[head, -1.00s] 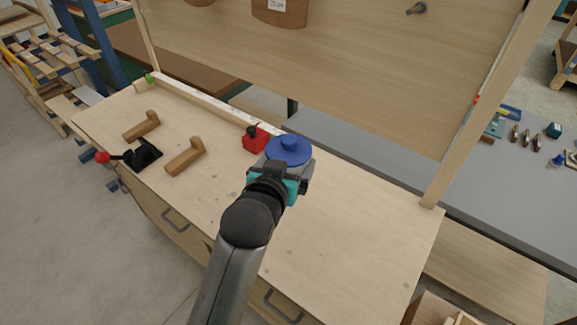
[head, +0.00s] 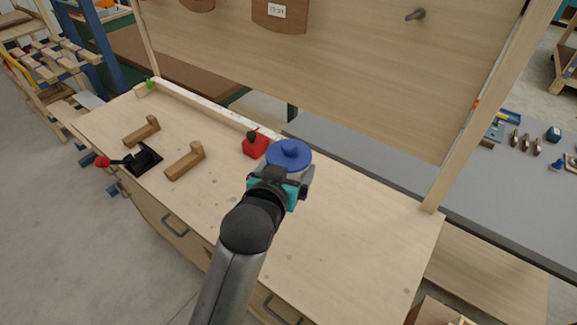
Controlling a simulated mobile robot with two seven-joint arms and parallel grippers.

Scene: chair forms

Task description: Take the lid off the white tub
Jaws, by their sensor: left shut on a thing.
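The white tub (head: 296,173) stands on the wooden workbench, mostly hidden behind my left gripper; only a pale strip of its side shows. Its round blue lid (head: 290,156), with a raised knob in the middle, sits on top. My left gripper (head: 289,176) comes from the front with its fingers just below the lid, one on each side of the tub, and is shut on it. The contact itself is hidden by the gripper body. My right gripper is not in view.
A red object (head: 255,146) stands close left of the tub. Two wooden blocks (head: 184,161) and a black clamp with a red knob (head: 144,158) lie farther left. An upright panel (head: 330,70) rises behind the workbench (head: 350,230). The bench's right part is clear.

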